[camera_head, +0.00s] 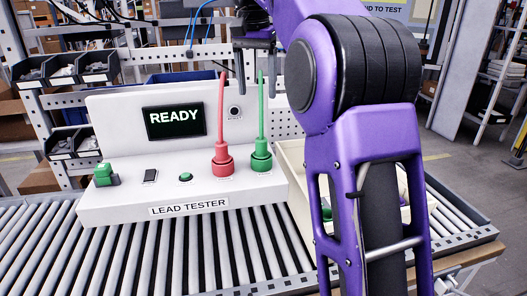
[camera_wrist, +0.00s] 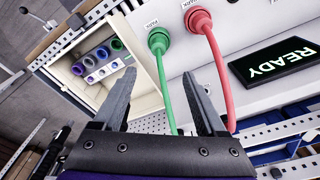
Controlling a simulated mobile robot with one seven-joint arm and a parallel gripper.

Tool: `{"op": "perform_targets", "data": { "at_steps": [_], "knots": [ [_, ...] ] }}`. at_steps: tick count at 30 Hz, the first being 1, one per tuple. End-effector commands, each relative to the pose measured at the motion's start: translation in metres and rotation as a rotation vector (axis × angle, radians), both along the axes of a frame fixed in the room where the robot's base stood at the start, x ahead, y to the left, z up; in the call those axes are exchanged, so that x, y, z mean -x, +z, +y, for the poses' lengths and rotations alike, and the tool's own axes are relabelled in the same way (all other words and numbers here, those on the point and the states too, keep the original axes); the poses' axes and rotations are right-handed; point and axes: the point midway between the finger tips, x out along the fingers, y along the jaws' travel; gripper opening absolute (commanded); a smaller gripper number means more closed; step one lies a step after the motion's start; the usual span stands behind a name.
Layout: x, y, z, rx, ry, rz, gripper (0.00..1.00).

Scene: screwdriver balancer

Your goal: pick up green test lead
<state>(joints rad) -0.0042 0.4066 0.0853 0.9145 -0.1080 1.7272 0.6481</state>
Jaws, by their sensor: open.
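The green test lead (camera_head: 261,151) stands upright in a socket on the white lead tester (camera_head: 110,205), its thin cable rising toward my gripper. In the wrist view, the green lead (camera_wrist: 159,42) has its plug ahead of the fingertips, and its cable runs back between the fingers, nearer the right one. My gripper (camera_wrist: 159,76) is open, with nothing clamped. The red test lead (camera_head: 222,158) is plugged in just left of the green one; in the wrist view (camera_wrist: 200,22) it lies to the right, its cable passing outside the right finger.
The tester's screen (camera_head: 175,122) reads READY. A cream bin (camera_wrist: 150,92) beside the tester holds a rack with several coloured round pieces (camera_wrist: 100,58). The tester rests on a roller conveyor (camera_head: 130,265). Dark parts bins (camera_head: 95,66) hang at the back left.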

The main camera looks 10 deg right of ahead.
Motion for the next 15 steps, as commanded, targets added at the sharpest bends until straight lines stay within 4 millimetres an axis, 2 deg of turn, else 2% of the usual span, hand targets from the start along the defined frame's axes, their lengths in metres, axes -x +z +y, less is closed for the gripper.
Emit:
{"op": "perform_targets", "data": {
  "at_steps": [9,15],
  "knots": [
    [-0.005,-0.060,-0.005,0.002,-0.001,0.004,0.74],
    [-0.009,-0.089,-0.007,0.002,-0.001,0.001,0.74]
  ]
}}
